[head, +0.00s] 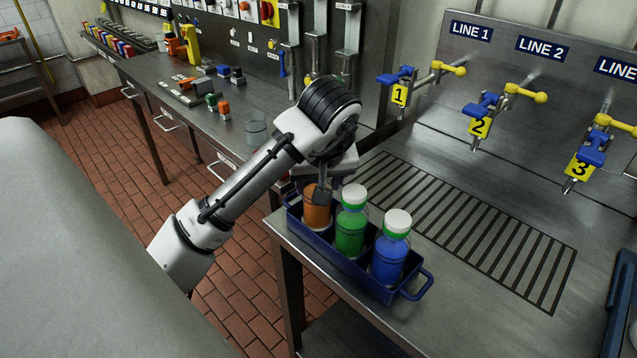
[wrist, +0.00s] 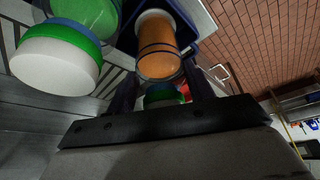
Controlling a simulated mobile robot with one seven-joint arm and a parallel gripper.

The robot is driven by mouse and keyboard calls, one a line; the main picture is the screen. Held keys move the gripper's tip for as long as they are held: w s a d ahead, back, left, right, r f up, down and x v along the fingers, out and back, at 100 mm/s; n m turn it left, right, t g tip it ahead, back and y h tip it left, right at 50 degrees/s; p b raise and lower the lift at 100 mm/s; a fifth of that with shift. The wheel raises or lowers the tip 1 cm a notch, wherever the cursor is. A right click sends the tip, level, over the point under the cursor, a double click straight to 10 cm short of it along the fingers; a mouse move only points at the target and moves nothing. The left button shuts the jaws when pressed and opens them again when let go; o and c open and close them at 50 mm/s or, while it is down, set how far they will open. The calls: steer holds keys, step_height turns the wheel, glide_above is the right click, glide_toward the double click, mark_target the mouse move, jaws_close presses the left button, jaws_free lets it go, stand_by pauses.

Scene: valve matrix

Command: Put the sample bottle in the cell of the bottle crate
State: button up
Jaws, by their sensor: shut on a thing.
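The sample bottle (head: 316,212), with orange contents, stands upright in the left end cell of the blue bottle crate (head: 348,264). Its lower end is hidden by the crate wall, so I cannot tell whether it rests on the bottom. My gripper (head: 322,192) is above it, pointing down, shut on its top; the cap is mostly hidden in the head view. In the wrist view the orange bottle (wrist: 158,42) extends away between the fingers, with a green band near the jaws. A green bottle (head: 350,228) and a blue bottle (head: 389,258) stand in the other cells.
The crate sits at the bench's front edge, with a handle (head: 418,284) at its right end. A slotted drain grate (head: 480,230) lies behind it, clear. Valves with yellow tags (head: 479,127) project from the back panel.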

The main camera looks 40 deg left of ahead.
steer(key=shift+f, duration=0.35)
steer(key=shift+f, duration=0.1)
steer(key=shift+f, duration=0.15)
steer(key=o, duration=1.4)
